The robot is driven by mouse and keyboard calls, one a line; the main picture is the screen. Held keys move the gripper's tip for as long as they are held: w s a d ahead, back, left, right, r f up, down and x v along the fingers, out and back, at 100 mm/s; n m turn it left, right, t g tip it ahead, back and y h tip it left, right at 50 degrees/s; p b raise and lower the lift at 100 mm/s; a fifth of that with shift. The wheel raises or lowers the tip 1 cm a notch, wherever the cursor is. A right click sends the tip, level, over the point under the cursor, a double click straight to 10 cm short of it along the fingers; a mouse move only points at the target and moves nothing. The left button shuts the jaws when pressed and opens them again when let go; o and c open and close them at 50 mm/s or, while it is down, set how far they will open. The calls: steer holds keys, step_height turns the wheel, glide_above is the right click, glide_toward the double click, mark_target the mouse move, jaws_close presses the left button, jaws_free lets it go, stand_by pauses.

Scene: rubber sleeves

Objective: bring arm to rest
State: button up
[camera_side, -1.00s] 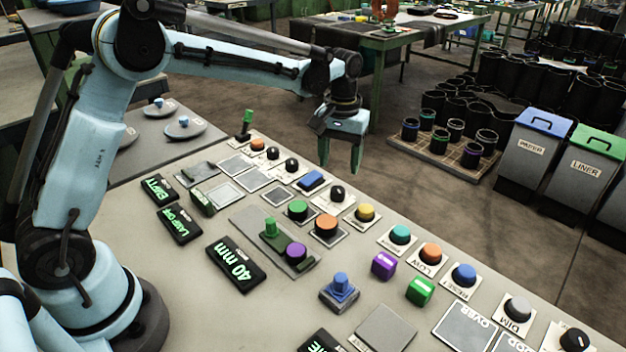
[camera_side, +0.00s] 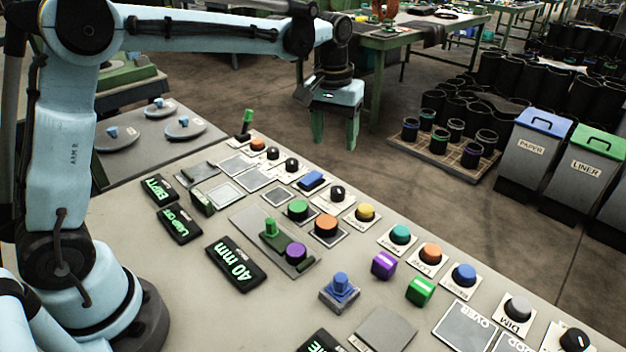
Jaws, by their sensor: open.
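My gripper (camera_side: 335,140) hangs above the far edge of the panel table, fingers pointing down. Its two green fingers are apart with nothing between them. It is clear of the knobs and buttons below. My light-blue arm stands nearly upright at the left, with its forearm reaching level to the right across the top of the side view.
Bins (camera_side: 532,160) and a pallet of sleeves (camera_side: 447,150) stand on the floor beyond.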

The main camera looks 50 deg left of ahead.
steer(key=s+a+f+m+t, duration=0.1)
steer(key=s+m+t, duration=0.3)
steer(key=s, duration=1.4)
steer(key=shift+a+t, duration=0.15)
steer(key=shift+t, duration=1.05)
